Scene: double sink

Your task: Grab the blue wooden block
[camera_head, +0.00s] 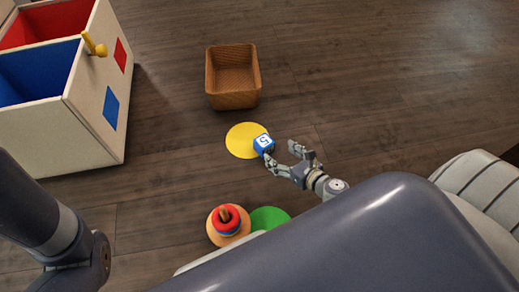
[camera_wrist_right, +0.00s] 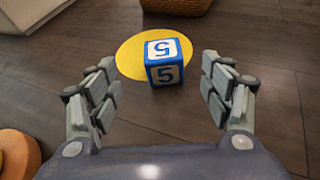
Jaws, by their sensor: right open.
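The blue wooden block (camera_head: 264,143) has white faces with a blue 5. It sits on the right edge of a flat yellow disc (camera_head: 241,139) on the floor. In the right wrist view the block (camera_wrist_right: 164,62) stands upright, ahead of and between the spread fingers. My right gripper (camera_head: 284,156) is open and empty, just right of the block in the head view. It also shows in the right wrist view (camera_wrist_right: 163,85), with clear gaps between the fingers and the block. My left arm shows at the left of the head view, but its gripper is not in view.
A brown wicker basket (camera_head: 233,98) stands behind the yellow disc. A ring stacker (camera_head: 228,222) and a green disc (camera_head: 270,217) lie nearer me. A white toy box (camera_head: 90,100) with red and blue compartments stands at left. Wooden floor right of the basket is clear.

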